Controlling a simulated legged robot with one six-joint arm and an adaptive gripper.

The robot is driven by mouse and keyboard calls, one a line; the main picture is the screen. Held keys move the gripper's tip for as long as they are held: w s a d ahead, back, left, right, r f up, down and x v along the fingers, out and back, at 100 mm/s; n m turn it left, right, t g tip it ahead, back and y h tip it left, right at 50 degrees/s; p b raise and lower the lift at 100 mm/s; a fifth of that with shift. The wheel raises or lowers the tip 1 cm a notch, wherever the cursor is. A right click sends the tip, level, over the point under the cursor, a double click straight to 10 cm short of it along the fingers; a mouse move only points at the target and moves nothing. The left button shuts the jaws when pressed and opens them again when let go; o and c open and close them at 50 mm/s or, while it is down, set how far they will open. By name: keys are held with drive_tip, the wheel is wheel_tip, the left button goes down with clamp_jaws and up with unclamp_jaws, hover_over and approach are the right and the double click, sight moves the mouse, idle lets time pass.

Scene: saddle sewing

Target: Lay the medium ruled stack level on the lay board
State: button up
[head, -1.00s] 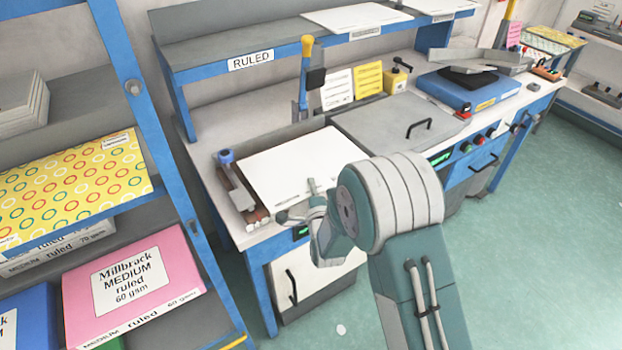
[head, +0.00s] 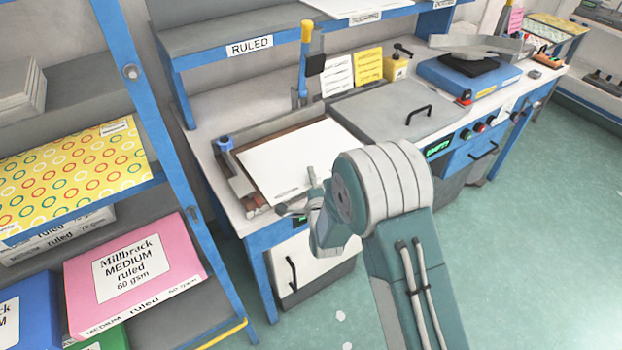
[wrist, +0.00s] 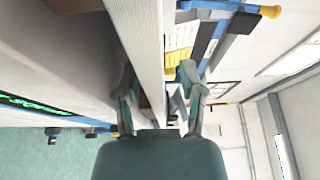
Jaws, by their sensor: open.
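The white ruled stack (head: 300,160) lies over the brown lay board (head: 243,147) on the left part of the bench. A brown strip of board shows along the stack's back and left edges. In the head view I cannot tell whether the stack is flat or slightly raised. My gripper (head: 314,185) is at the stack's near right edge, partly hidden by my arm. In the wrist view my gripper (wrist: 157,80) has its fingers apart, one on each side of the stack's pale edge (wrist: 138,40). Contact is unclear.
A grey lid with a black handle (head: 395,112) lies to the right. A shelf labelled RULED (head: 250,45) overhangs the back. A pink Millbrack package (head: 135,275) is on the left rack.

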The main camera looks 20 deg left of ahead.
drive_tip(key=v, duration=1.2)
drive_tip(key=w+d+r+n+g+h, duration=0.2)
drive_tip(key=d+r+n+g+h, duration=0.35)
drive_tip(key=d+r, duration=0.85)
drive_tip(key=s+d+r+n+g+h, duration=0.1)
drive_tip(key=s+d+r+n+g, duration=0.1)
drive_tip(key=s+d, duration=0.5)
drive_tip(key=s+d+r+n+g+h, duration=0.1)
drive_tip(key=s+d+r+n+g, duration=0.2)
drive_tip(key=s, duration=1.1)
drive_tip(key=d+r+n, duration=0.2)
drive_tip(key=d, duration=0.2)
drive_tip(key=shift+h, duration=0.35)
drive_tip(key=shift+d+r, duration=0.1)
drive_tip(key=shift+d, duration=0.05)
